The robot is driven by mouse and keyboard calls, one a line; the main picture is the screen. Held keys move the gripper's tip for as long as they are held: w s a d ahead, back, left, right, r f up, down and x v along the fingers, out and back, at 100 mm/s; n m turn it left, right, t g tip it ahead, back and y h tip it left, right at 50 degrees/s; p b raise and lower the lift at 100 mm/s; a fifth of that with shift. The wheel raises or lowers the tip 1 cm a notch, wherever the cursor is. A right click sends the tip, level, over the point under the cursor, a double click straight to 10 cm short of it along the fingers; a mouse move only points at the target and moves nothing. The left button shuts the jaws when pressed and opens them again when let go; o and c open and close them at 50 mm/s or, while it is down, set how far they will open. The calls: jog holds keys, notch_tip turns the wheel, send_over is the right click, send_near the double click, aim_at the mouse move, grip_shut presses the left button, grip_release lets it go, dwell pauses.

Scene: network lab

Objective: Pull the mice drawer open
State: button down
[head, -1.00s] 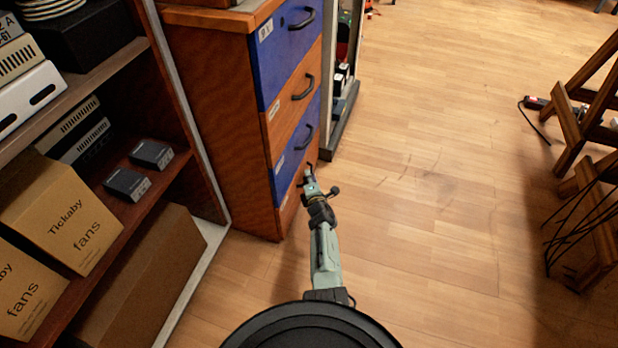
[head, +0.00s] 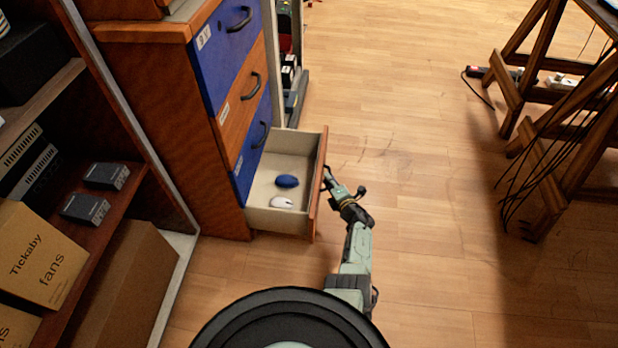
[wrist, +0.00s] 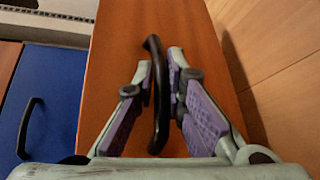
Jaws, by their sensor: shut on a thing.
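The mice drawer (head: 318,190) is the bottom drawer of the cabinet and stands well out from it. Its front is orange wood, and its pale inside shows a blue mouse (head: 287,181) and a white mouse (head: 281,202). In the wrist view the dark handle (wrist: 154,135) runs upright on the orange drawer front (wrist: 115,60). My gripper (wrist: 163,75) is shut on this handle, with the purple finger pads on either side of it. In the head view my gripper (head: 327,175) is at the outer face of the drawer front.
Above are closed blue and orange drawers (head: 240,90). A shelf with boxes (head: 40,250) stands at the left. A wooden trestle with hanging cables (head: 560,150) stands at the right. The floor between (head: 430,200) is clear.

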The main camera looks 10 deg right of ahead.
jog(key=s+d+b, duration=0.1)
jog(key=s+d, duration=0.1)
jog(key=d, duration=0.4)
jog(key=shift+d, duration=0.3)
jog(key=c, duration=1.9)
grip_release()
jog(key=shift+f, duration=0.1)
jog(key=shift+c, duration=0.2)
jog(key=shift+s, duration=0.1)
